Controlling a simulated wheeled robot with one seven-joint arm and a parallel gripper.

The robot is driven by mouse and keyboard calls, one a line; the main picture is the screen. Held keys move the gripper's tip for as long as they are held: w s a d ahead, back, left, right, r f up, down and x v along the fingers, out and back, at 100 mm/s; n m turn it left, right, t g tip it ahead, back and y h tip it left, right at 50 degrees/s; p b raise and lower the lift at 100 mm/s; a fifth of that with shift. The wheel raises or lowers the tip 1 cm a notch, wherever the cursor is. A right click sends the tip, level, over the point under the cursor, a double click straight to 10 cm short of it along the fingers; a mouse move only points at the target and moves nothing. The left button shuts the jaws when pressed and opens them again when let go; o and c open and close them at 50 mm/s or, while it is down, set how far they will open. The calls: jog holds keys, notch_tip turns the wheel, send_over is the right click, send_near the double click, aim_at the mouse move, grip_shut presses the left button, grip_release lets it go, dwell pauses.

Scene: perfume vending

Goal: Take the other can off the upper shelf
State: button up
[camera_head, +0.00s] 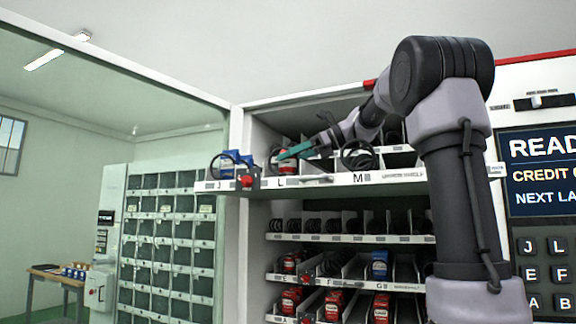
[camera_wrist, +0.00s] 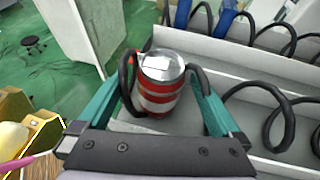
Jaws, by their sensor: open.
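A red can with a silver top (camera_wrist: 160,82) stands in a lane of the upper shelf (camera_head: 330,181), with a black coil around its sides. In the head view the can (camera_head: 287,168) is small and partly hidden at lane L. My gripper (camera_wrist: 157,88) is open, with one teal finger on each side of the can. I cannot tell whether the fingers touch it. In the head view my gripper (camera_head: 297,150) reaches into the shelf from the right. A blue can (camera_head: 232,157) sits at lane J; blue also shows in the wrist view (camera_wrist: 226,22).
The upper shelf sticks out past the cabinet front. Black coils (camera_head: 358,157) and lane dividers stand beside the gripper. Lower shelves hold red cans (camera_head: 291,298) and a blue one (camera_head: 379,264). A glass door (camera_head: 120,150) is at left; green floor (camera_wrist: 60,60) lies below.

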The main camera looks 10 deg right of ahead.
jog(key=shift+w+a+f, duration=0.25)
jog(key=shift+a, duration=0.25)
jog(key=c, duration=1.5)
grip_shut()
jog(key=shift+r, duration=0.15)
